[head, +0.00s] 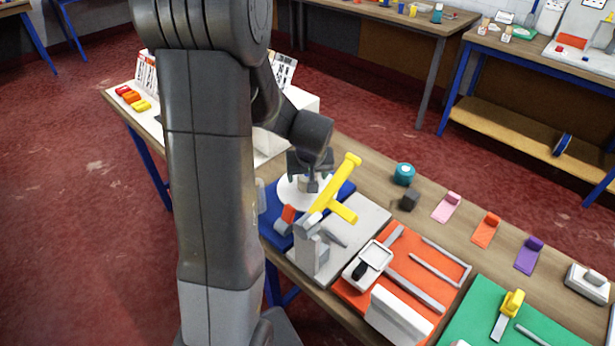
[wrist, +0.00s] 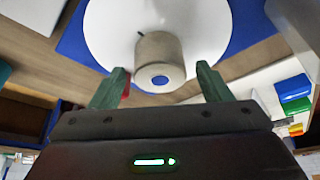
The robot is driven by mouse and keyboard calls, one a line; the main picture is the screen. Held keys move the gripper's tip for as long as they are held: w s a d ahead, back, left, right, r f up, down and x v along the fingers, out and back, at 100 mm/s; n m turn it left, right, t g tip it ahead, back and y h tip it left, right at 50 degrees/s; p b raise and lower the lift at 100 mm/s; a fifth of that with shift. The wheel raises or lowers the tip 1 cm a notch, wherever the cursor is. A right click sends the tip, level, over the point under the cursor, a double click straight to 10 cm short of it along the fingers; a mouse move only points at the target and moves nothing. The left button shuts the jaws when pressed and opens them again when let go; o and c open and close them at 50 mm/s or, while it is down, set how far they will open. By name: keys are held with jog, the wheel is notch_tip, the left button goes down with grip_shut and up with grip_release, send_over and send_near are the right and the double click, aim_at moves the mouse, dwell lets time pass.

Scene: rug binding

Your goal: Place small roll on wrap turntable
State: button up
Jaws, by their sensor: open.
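The wrap turntable is a white round disc (wrist: 105,35) on a blue base (wrist: 72,40). It also shows in the head view as a white disc (head: 287,192) on a blue base (head: 345,190), partly hidden by my arm and a yellow handle. The small roll (wrist: 160,52) is a beige cylinder with a round hole in its end, and it appears to rest on the white disc. My gripper (wrist: 162,74) is open, with one green finger on each side of the roll and a gap to both. In the head view my gripper (head: 311,180) is low over the disc.
A yellow-handled tool (head: 335,192) on a grey stand rises close to the turntable's right. Beyond it lie a red board (head: 350,290) and a green board (head: 470,325). A teal roll (head: 404,173) and dark block (head: 409,200) stand behind on the table.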

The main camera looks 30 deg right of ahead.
jog(key=v, duration=1)
jog(key=shift+r, duration=0.1)
